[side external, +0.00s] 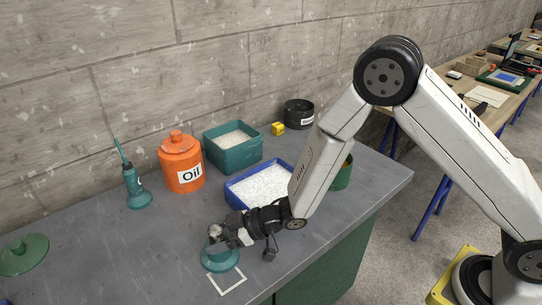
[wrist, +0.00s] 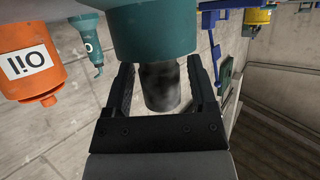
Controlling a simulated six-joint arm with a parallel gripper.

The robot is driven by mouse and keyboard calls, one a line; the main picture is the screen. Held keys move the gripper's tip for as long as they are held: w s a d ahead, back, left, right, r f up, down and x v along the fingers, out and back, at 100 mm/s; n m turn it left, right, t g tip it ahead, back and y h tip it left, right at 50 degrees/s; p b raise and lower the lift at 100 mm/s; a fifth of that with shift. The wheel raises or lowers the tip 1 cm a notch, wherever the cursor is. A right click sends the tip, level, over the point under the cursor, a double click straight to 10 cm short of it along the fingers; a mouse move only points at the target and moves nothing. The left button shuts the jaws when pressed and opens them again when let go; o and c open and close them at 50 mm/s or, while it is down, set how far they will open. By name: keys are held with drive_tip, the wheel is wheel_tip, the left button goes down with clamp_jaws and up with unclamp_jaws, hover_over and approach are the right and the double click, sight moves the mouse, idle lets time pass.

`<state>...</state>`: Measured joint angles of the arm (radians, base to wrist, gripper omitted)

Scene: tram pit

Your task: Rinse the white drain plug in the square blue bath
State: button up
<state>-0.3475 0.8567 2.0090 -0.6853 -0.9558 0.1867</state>
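My gripper (side external: 222,238) is low over the near part of the bench, at a teal round-based piece (side external: 220,262). In the wrist view its fingers (wrist: 160,75) are apart, one on each side of a mottled grey cylinder (wrist: 160,90) that joins a wide teal body (wrist: 152,35). Gaps show between the cylinder and both fingers. I cannot make out a clearly white drain plug; the gripper partly hides this spot in the side view. The square blue bath (side external: 232,194), with white grainy-looking contents, lies behind the gripper, partly covered by my arm.
A teal square container (side external: 232,155), an orange Oil jar (side external: 181,163) and a teal oil can (side external: 137,188) stand behind. A black pot (side external: 299,113), yellow block (side external: 278,128) and green container (side external: 343,174) are farther right. A green lid (side external: 24,255) lies left. A white square outline (side external: 227,280) marks the bench.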

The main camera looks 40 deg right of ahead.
idle(0.4)
drive_tip(key=v, duration=0.8)
drive_tip(key=shift+a+f, duration=0.1)
idle(0.6)
drive_tip(key=d+r+m+h, duration=0.2)
drive_tip(key=d+m+h, duration=0.45)
drive_tip(key=d, duration=0.65)
drive_tip(key=s+d+r+m+g+h, duration=0.1)
drive_tip(key=s+d+m+g+h, duration=0.1)
drive_tip(key=s, duration=0.4)
drive_tip(key=s+d+r+m+g+h, duration=0.1)
drive_tip(key=s+d+m+g+h, duration=0.1)
drive_tip(key=s+d, duration=0.3)
drive_tip(key=shift+s+d+r+g, duration=0.15)
drive_tip(key=shift+s+r+g, duration=0.2)
drive_tip(key=shift+s+g, duration=0.45)
drive_tip(key=shift+s, duration=0.1)
